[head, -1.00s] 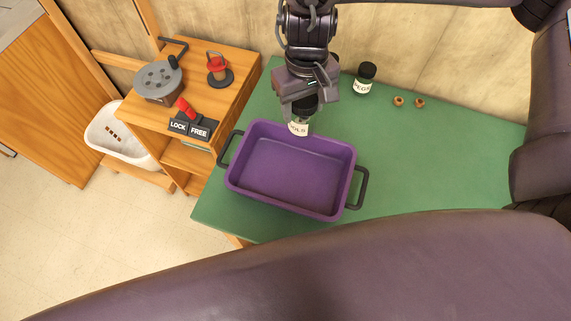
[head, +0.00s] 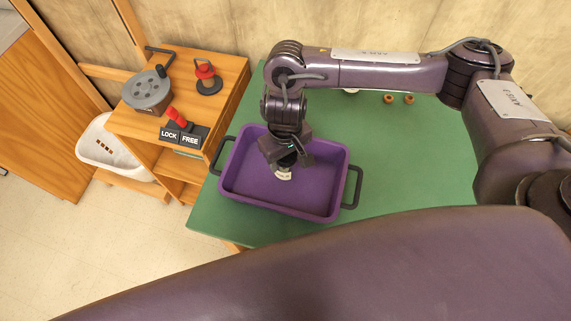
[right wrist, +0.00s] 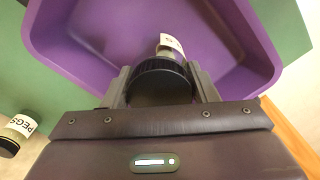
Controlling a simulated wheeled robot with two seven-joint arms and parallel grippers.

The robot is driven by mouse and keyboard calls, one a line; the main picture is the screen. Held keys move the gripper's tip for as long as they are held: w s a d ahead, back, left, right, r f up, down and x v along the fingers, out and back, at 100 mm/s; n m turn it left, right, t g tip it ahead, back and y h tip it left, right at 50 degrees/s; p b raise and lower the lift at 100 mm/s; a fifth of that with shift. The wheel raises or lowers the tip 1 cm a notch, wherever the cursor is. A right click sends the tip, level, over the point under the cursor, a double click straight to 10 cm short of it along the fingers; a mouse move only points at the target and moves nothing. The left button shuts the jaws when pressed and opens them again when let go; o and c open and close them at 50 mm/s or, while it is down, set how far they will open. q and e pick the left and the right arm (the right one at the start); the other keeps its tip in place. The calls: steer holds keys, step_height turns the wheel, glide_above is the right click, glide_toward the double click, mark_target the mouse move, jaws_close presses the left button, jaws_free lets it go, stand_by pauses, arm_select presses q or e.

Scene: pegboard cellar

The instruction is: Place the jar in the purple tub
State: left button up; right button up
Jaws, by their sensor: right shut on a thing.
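The purple tub (head: 240,190) stands on the green table, with a black handle at each end. My right gripper (head: 284,166) is over the inside of the tub, pointing down. It is shut on a jar (head: 283,174) with a pale label, mostly hidden by the gripper in the head view. In the right wrist view the jar's black lid (right wrist: 160,82) sits between the two fingers, with the tub (right wrist: 80,45) around and beyond it. I cannot tell whether the jar touches the tub floor. My left gripper is not in view.
A second jar, labelled PEGS (right wrist: 14,134), stands on the table outside the tub. Two small brown rings (head: 398,99) lie at the back. A wooden stand (head: 215,85) with a reel, a red-topped item and a LOCK/FREE lever is left of the table. Green table right of the tub is clear.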

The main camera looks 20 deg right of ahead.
step_height(320, 180, down, 4)
steer(key=shift+r+b, duration=0.2)
steer(key=shift+b, duration=0.45)
steer(key=shift+f, duration=0.15)
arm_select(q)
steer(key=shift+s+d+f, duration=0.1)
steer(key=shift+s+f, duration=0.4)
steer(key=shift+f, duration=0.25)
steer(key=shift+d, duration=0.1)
arm_select(e)
steer(key=o, duration=1.1)
steer(key=shift+f, duration=0.1)
